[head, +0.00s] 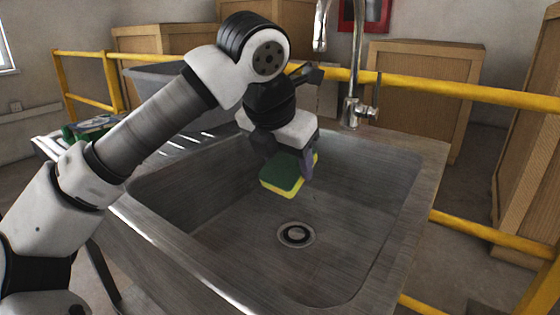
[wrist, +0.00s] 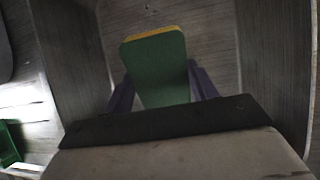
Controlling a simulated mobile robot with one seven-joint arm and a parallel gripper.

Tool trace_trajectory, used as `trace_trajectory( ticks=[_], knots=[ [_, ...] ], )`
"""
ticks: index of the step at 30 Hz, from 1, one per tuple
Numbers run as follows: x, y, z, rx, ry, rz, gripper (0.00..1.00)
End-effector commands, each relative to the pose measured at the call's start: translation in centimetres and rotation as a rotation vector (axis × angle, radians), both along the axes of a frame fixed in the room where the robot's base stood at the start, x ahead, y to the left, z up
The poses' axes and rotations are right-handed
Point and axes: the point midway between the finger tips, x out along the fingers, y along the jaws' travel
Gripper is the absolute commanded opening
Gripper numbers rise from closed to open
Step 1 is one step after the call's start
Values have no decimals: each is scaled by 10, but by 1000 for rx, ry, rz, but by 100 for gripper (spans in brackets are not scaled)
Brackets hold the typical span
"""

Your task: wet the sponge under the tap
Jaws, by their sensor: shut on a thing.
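The sponge (head: 282,175), green on one face and yellow on the other, is held by my gripper (head: 296,163) inside the sink basin, above its floor. In the wrist view the sponge (wrist: 156,65) sits between the two purple fingers of my gripper (wrist: 160,88), green face toward the camera. The metal tap (head: 350,70) stands at the back edge of the sink (head: 400,200), to the right of the gripper. Its spout (head: 320,30) hangs above and right of the sponge. No water shows. The sponge's lower part is hidden by the gripper in the wrist view.
The drain (head: 296,235) is in the basin floor. A green object (head: 68,132) lies on the left drainboard, and something green also shows in the wrist view (wrist: 8,145). Yellow rails (head: 440,93) and wooden crates (head: 415,100) stand behind the sink. The basin's right side is clear.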

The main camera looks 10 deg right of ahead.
Motion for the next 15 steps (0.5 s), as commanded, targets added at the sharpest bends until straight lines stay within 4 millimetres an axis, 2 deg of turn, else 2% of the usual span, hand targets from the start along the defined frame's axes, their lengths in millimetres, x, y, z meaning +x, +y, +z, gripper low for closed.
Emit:
trace_trajectory(
  ticks=[15],
  knots=[
    [43,-29,-10,-1,2,-2,39]
  ],
)
